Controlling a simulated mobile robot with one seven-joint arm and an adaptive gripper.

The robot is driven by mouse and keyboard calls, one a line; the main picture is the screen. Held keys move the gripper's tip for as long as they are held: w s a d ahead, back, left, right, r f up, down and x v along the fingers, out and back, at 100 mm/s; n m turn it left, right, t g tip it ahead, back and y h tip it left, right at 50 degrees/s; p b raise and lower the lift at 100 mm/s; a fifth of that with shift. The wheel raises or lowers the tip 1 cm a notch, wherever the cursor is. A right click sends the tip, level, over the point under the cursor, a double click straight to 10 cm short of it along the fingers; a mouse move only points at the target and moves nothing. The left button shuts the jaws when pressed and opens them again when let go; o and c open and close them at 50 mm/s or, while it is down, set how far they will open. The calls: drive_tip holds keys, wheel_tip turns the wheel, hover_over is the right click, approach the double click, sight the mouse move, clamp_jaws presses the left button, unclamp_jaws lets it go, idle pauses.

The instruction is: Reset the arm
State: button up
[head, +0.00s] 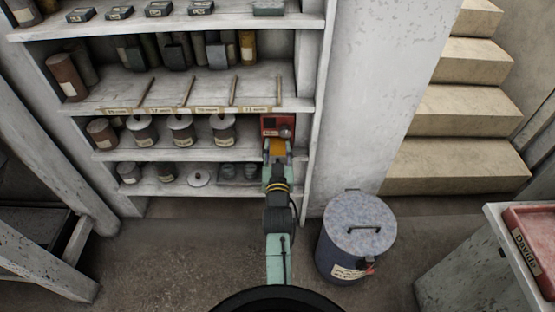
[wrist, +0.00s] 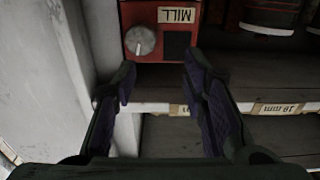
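My arm reaches forward from the bottom of the head view to the right end of the shelf unit. My gripper (head: 276,146) is in front of a red box (head: 270,123) on a lower shelf. In the wrist view my gripper (wrist: 158,72) is open, its two dark purple-padded fingers apart with nothing held between them. The red box also shows in the wrist view (wrist: 150,14), with an upside-down "MILL" label, a grey knob (wrist: 140,40) and a dark square. The knob appears just beyond the fingertips; I cannot tell whether anything touches.
The shelf unit (head: 180,90) holds several lidded pots, with a white upright close to my gripper's right. A blue-grey lidded bin (head: 355,240) stands on the floor right of my arm. A bench with a red tray (head: 535,240) is at far right. Steps (head: 465,110) rise behind.

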drive_tip(key=shift+r, duration=0.55)
